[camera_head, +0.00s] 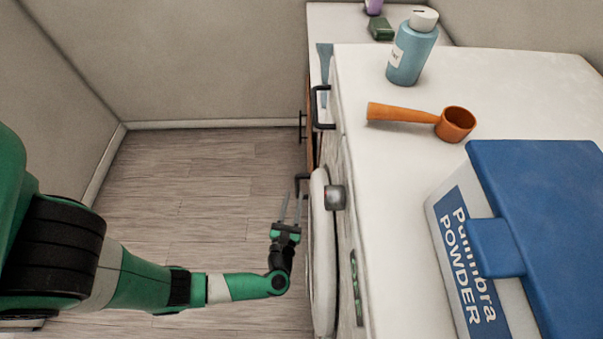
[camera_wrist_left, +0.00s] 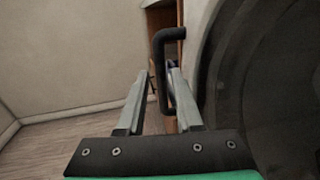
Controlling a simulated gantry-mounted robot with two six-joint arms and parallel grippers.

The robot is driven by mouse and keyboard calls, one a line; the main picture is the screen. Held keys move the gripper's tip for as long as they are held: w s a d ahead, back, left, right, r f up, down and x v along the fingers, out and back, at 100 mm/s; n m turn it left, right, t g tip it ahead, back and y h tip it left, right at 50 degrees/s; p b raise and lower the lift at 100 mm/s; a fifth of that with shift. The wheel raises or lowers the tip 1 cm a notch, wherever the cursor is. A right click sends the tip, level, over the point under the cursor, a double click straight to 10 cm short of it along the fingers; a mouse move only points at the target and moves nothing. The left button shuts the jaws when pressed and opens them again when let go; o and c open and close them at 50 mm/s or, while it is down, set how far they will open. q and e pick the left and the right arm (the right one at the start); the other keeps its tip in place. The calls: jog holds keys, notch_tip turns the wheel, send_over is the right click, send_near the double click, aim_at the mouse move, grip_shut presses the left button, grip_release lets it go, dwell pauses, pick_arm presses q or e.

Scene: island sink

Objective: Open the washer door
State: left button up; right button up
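The washer door (camera_head: 322,255) is a round white rim seen nearly edge-on at the front of the white washer; it looks shut. A dark hooked handle (camera_head: 301,179) sticks out from the door. In the left wrist view the handle (camera_wrist_left: 162,70) shows between my left gripper's fingertips, closer to the right finger. My left gripper (camera_head: 291,208) is open beside the door; I cannot tell whether it touches the handle. My right gripper is out of view.
On top stand a blue bottle (camera_head: 412,48), an orange scoop (camera_head: 455,124) and a blue-lidded powder box (camera_head: 545,190). A cabinet with dark handles (camera_head: 321,108) stands beyond the washer. The wooden floor (camera_head: 200,195) left of the door is clear, bounded by walls.

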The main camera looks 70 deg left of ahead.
pick_arm(q)
jog(key=b+x, duration=0.1)
jog(key=x, duration=0.8)
jog(key=shift+a, duration=0.1)
grip_shut()
dwell(1.0)
